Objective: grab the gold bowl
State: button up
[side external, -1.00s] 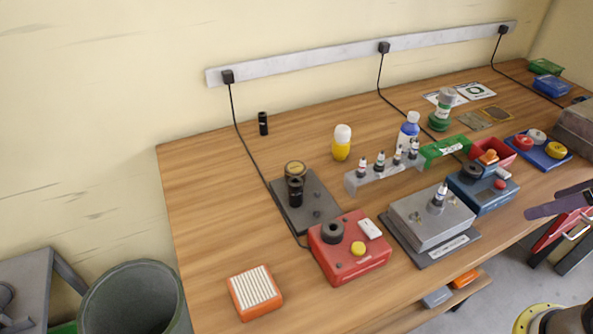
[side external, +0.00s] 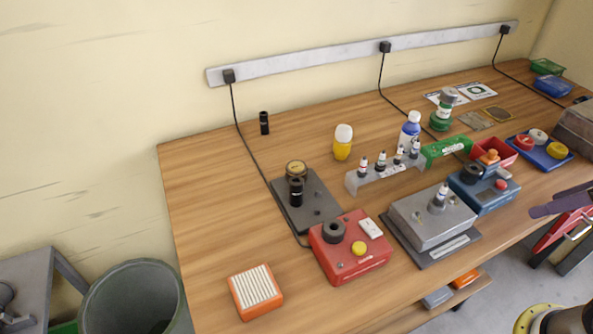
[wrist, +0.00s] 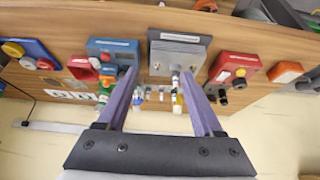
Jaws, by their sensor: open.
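I cannot pick out a clear gold bowl in either view. The nearest match is a small round container with a dull gold top (side external: 296,167) on a dark plate, behind a black cylinder, in the side external view. Whether it is a bowl I cannot tell. My gripper (wrist: 158,80) has two purple fingers spread wide apart, with nothing held between them. In the side external view its purple finger (side external: 560,203) shows at the right edge, beyond the bench's front edge and far from the gold-topped container.
The wooden bench (side external: 215,205) holds a red box (side external: 350,262), a grey metal box (side external: 432,222), a blue box (side external: 485,192) and a clear rack of small bottles (side external: 385,173). A yellow bottle (side external: 342,148) stands behind. The bench's left part is mostly clear.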

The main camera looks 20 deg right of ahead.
jog(key=w+a+r+n, duration=0.3)
jog(key=w+r, duration=0.8)
jog(key=r, duration=0.2)
jog(key=n+g+y, duration=0.1)
jog(key=n+g, duration=0.3)
jog(key=n, duration=0.2)
send_over(297, 167)
jog(key=f, duration=2.1)
jog(key=shift+s+d+f, duration=0.2)
jog(key=shift+s+d, duration=0.15)
jog(key=shift+w+a+f, duration=0.15)
jog(key=shift+w+f, duration=0.05)
jog(key=shift+f, duration=1.25)
jog(key=shift+w+a+f, duration=0.15)
jog(key=shift+f, duration=1.25)
